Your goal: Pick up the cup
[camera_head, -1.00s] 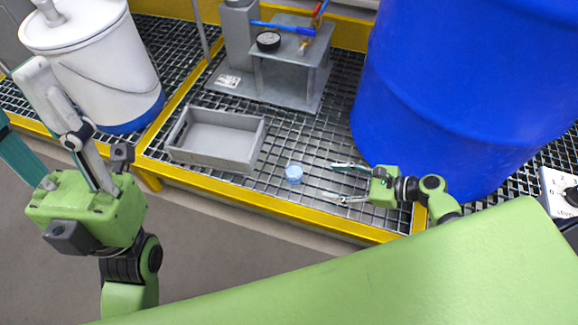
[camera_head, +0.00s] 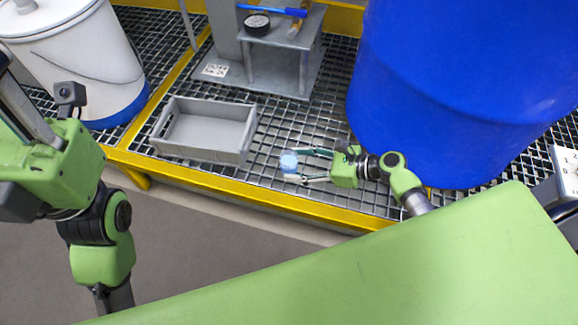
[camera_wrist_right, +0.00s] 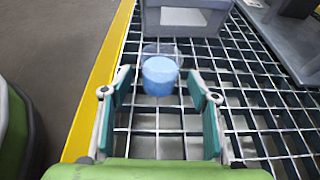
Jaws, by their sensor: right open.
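The cup (camera_head: 289,162) is small and light blue and stands on the metal grating. My right gripper (camera_head: 302,166) comes in from the right, open, with its fingertips at the cup. In the right wrist view the cup (camera_wrist_right: 160,76) shows near the fingertips, between the lines of the two fingers of my right gripper (camera_wrist_right: 160,84).
A grey open crate (camera_head: 200,153) lies left of the cup. A large blue drum (camera_head: 450,90) stands behind my right gripper, and a white bucket (camera_head: 75,60) is at the far left. A yellow edge (camera_head: 250,192) bounds the grating in front. A grey stand (camera_head: 275,65) is behind.

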